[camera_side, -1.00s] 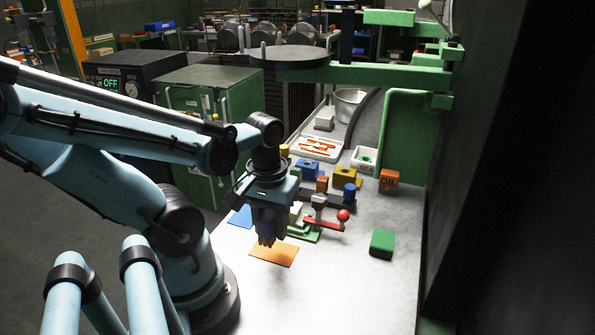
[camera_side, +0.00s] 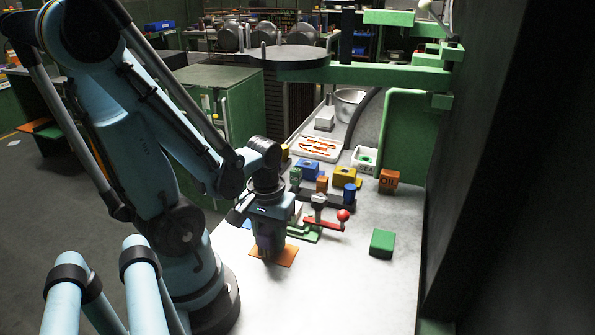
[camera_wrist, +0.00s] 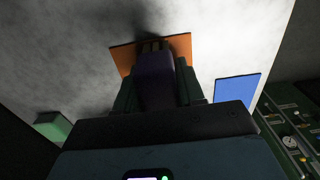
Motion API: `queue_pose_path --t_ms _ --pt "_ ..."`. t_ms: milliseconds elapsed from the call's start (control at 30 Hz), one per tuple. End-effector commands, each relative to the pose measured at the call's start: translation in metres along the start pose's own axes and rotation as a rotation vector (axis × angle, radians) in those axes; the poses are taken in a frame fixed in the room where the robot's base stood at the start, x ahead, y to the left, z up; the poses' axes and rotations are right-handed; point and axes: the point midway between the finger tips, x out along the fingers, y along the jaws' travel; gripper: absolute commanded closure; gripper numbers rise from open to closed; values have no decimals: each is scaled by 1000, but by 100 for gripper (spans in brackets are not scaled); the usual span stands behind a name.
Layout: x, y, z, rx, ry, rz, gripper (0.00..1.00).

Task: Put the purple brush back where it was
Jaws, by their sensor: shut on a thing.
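My gripper (camera_side: 268,248) points straight down over the orange mat (camera_side: 287,256) on the light tabletop. In the wrist view my gripper (camera_wrist: 156,92) is shut on the purple brush (camera_wrist: 154,75), which sits between the two dark fingers. The brush's far end lies over the orange mat (camera_wrist: 122,57) in that view. The brush is dark and hard to make out in the side view. I cannot tell whether its lower end touches the mat.
A blue mat (camera_wrist: 237,89) lies beside the orange one. A green block (camera_side: 382,243) stands to the right. A red-knobbed clamp (camera_side: 325,222), coloured blocks and an orange OIL box (camera_side: 389,179) stand farther back. The front right tabletop is clear.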

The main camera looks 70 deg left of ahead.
Motion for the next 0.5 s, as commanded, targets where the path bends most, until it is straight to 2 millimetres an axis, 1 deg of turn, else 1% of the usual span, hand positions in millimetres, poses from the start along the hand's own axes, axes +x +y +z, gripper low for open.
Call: queue_pose_path --t_ms 333,467,500 --pt "2 0 0 0 0 0 100" --pt "5 0 0 0 0 0 100" --pt "5 0 0 0 0 0 56"
